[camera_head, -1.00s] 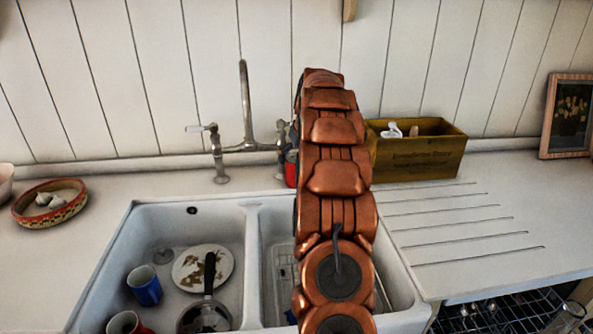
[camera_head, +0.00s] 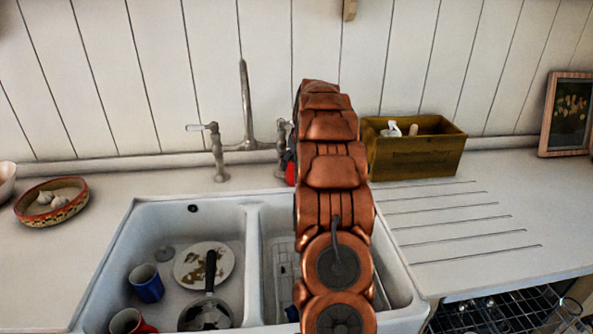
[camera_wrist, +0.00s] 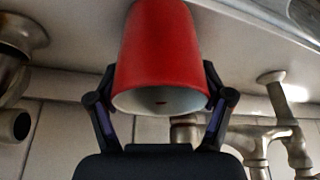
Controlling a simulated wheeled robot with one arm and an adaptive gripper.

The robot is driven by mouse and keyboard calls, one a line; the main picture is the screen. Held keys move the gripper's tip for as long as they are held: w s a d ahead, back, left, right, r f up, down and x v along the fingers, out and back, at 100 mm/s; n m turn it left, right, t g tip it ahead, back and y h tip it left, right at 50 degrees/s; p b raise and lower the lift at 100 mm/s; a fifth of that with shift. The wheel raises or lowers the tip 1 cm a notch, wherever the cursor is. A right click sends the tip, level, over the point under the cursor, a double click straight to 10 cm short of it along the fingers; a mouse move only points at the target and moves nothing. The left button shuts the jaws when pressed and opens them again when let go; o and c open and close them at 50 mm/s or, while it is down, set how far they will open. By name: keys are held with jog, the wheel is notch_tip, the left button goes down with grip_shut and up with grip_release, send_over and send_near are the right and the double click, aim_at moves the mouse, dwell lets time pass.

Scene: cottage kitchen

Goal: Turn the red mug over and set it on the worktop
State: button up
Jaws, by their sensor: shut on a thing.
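The red mug (camera_wrist: 163,50) fills the top middle of the wrist view, red outside with a pale inside. That view is upside down, since the tap hangs from the worktop at its top. The mug's open end faces the bottom of that picture, so its mouth points up. My gripper (camera_wrist: 160,100) is shut on the mug, one finger on each side. In the head view my arm hides most of it; a red sliver (camera_head: 290,174) shows left of the arm, near the tap. Whether the mug touches the worktop (camera_head: 440,215) I cannot tell.
The tap (camera_head: 246,110) stands close to the mug. A wooden box (camera_head: 415,158) is to the right. The double sink (camera_head: 253,240) holds a plate (camera_head: 190,262), a pan (camera_head: 205,315), a blue mug (camera_head: 147,285) and another red mug (camera_head: 146,327). The ridged drainer is clear.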

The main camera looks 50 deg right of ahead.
jog(key=c, duration=0.5)
jog(key=shift+r, duration=1.8)
jog(key=shift+s+a+b, duration=0.3)
jog(key=shift+s+b, duration=0.15)
jog(key=shift+s, duration=0.35)
jog(key=s+a+b, duration=0.3)
jog(key=s+b, duration=0.1)
jog(key=s, duration=0.5)
jog(key=s+a+b, duration=0.4)
jog(key=s+b, duration=0.1)
jog(key=s, duration=0.5)
jog(key=s+a+b, duration=0.3)
jog(key=s+b, duration=0.2)
jog(key=s, duration=0.4)
jog(key=shift+s+a, duration=0.2)
jog(key=shift+a, duration=0.15)
